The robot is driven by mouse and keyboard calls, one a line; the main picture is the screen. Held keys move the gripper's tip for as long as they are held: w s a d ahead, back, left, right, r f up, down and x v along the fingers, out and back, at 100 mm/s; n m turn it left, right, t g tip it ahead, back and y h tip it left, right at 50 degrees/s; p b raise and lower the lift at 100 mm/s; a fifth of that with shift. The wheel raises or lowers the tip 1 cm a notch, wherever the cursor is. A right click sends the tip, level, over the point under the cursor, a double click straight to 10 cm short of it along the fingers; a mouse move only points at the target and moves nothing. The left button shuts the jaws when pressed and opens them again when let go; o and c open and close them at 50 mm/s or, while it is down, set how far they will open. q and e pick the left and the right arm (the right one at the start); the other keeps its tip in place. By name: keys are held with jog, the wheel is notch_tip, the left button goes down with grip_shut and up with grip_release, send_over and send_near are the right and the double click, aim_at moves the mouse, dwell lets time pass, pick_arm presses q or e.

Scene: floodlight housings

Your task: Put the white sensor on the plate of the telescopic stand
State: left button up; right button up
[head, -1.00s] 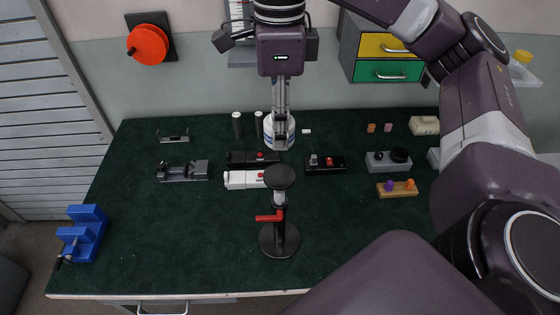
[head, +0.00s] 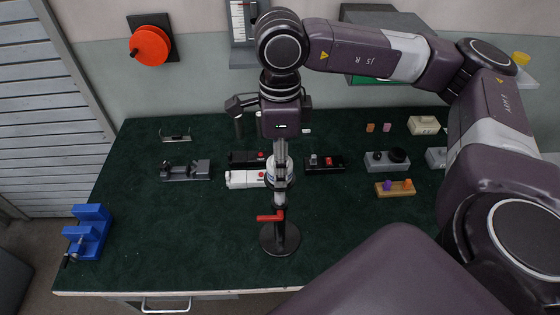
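The white sensor (head: 289,166), round with a blue band, is in my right gripper (head: 280,180), whose arm comes in from the right. The gripper points down and its fingers partly hide the sensor. The telescopic stand (head: 279,239) has a round black base, an upright column and a red lever (head: 268,217). The gripper and sensor are in line with the top of the stand and hide its black plate. I cannot tell whether the sensor touches the plate. My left gripper is not in view.
A white device (head: 243,180) and a black one (head: 245,158) lie left of the stand's top. Another black device (head: 325,163) lies right. A wooden block with knobs (head: 394,188) and grey boxes stand further right. A blue fixture (head: 87,232) is at the left edge. The front table is clear.

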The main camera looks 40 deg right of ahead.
jog(key=shift+f, duration=0.15)
jog(key=o, duration=1.5)
jog(key=shift+c, duration=0.2)
jog(key=shift+r, duration=0.25)
jog(key=shift+w+r, duration=0.1)
jog(key=shift+r, duration=0.25)
notch_tip(320, 180, up, 11)
jog(key=b, duration=0.2)
